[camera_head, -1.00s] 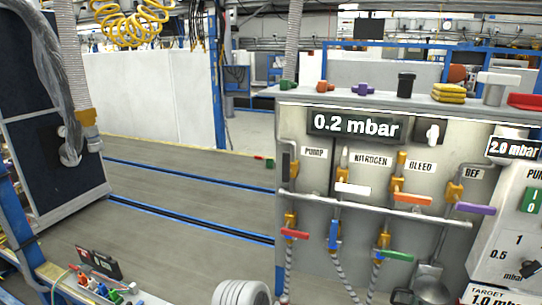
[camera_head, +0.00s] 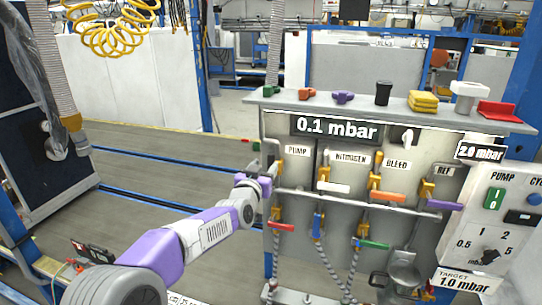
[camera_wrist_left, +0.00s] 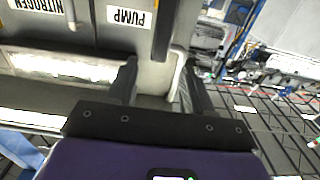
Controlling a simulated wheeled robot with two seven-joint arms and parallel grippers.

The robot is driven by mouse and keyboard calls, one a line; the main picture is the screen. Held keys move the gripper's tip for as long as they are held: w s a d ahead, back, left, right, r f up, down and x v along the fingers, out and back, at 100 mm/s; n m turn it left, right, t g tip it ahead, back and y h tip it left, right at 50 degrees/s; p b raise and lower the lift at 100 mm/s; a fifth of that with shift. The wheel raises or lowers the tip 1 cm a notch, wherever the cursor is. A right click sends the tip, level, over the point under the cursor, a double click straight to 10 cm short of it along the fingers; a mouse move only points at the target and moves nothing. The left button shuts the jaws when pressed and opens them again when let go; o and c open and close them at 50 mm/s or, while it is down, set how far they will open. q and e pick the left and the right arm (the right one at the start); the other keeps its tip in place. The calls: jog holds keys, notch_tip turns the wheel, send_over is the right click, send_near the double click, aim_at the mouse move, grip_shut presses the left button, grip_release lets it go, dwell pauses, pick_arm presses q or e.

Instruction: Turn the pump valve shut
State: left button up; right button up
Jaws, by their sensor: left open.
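The pump valve (camera_head: 279,169) is under the PUMP label at the panel's left end in the head view, partly hidden by my left gripper. In the left wrist view its dark bar-shaped handle (camera_wrist_left: 164,28) stands upright beside the upside-down PUMP label (camera_wrist_left: 129,18). My left gripper (camera_head: 270,166) is at the valve, its arm reaching from the lower left. In the wrist view the two fingers of the left gripper (camera_wrist_left: 160,78) are apart, with the handle showing between them; whether they touch it is unclear. My right gripper is out of view.
The panel's display (camera_head: 337,128) reads 0.1 mbar. The nitrogen, bleed (camera_head: 386,195) and ref (camera_head: 430,203) valves are to the right. A red-handled valve (camera_head: 281,227) is below. A pump control box (camera_head: 492,220) stands at the right. The shelf above holds several small objects.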

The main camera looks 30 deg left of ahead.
aim_at(271, 159)
pick_arm(q)
jog(key=p+x, duration=0.1)
jog(key=x, duration=0.6)
jog(key=shift+d+f, duration=0.1)
jog(key=shift+f, duration=0.05)
jog(key=shift+s, duration=0.1)
grip_shut()
